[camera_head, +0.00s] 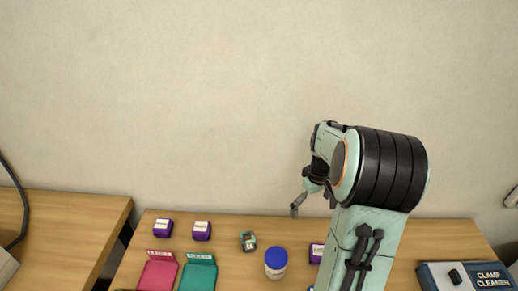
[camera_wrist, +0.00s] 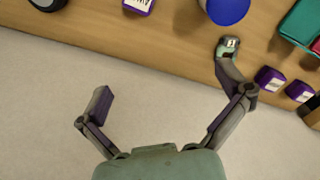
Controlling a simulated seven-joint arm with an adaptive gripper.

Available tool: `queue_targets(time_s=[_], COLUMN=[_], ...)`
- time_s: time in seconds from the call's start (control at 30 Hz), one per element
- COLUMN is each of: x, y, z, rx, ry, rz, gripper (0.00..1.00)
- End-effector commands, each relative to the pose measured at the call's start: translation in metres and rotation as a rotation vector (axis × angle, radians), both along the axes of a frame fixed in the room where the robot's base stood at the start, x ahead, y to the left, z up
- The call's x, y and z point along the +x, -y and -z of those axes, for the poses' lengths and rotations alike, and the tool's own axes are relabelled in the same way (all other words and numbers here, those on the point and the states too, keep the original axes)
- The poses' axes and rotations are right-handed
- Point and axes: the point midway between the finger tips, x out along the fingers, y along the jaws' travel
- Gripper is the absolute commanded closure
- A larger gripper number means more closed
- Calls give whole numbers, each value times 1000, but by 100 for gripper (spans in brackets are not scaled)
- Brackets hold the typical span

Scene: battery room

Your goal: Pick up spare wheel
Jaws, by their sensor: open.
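A dark round object with a pale centre (camera_wrist: 47,3), cut by the top left edge of the wrist view, looks like the spare wheel, but I cannot be sure. I cannot make it out in the head view, where my arm covers part of the table. In the head view my gripper (camera_head: 299,203) shows only partly, beside the arm's black-banded joint and above the table's back edge.
On the wooden table (camera_head: 220,272) are a blue-lidded jar (camera_head: 276,262), a small teal device (camera_head: 248,241), several purple boxes (camera_head: 202,231), red (camera_head: 157,272) and teal (camera_head: 198,275) bins, and a clamp cleaner box (camera_head: 466,275). Another table (camera_head: 65,225) stands left across a gap.

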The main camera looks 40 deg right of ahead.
Motion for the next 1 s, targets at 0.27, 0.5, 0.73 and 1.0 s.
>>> queue_targets(time_s=[0.27,0.5,0.73,1.0], x=[-119,-144,-139,-137], y=[135,150,151,153], z=[92,121,158,174], rx=[-2,-7,-7,-10], ry=[71,82,82,81], rz=[185,214,214,213], gripper=[0,0,0,0])
